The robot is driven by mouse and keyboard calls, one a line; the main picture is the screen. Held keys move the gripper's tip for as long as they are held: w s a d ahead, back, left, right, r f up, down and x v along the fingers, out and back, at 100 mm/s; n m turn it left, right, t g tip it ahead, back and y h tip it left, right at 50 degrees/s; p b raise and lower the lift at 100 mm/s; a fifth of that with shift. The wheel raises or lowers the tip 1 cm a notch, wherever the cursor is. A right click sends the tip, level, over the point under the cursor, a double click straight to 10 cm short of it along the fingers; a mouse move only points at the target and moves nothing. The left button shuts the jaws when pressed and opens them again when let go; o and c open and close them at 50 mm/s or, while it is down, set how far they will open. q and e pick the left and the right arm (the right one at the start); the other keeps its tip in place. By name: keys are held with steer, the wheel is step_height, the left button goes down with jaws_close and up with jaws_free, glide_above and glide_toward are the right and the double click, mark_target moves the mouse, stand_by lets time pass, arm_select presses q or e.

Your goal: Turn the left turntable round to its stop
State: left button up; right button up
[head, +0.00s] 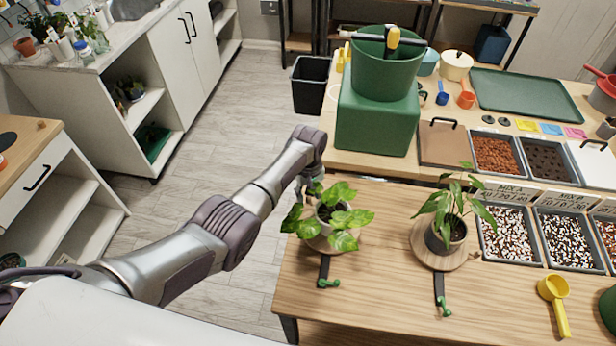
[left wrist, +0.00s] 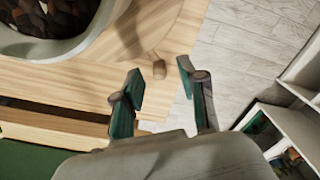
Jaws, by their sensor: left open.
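The left turntable (head: 318,244) is a round wooden disc on the table, carrying a potted plant with broad, pale-marked leaves (head: 345,218). In the left wrist view its wooden disc (left wrist: 112,62) shows beneath the pot (left wrist: 62,45), with a wooden peg (left wrist: 159,69) at its edge. My left gripper (head: 308,192) is behind and left of the plant, partly hidden by leaves. In the wrist view the gripper (left wrist: 160,80) is open, with the peg seen between its fingertips; contact cannot be told. A dark strip with a green end piece (head: 328,283) lies in front of the turntable.
A second turntable (head: 440,256) with another potted plant (head: 452,231) stands to the right. A green block (head: 375,125) bearing a green bucket (head: 385,72) stands behind. Trays of potting mix (head: 510,232) and a yellow scoop (head: 555,296) are at right. The table's front left is clear.

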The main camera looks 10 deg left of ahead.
arm_select(q)
step_height(320, 180, up, 10)
steer(key=shift+r, duration=0.15)
stand_by(0.6)
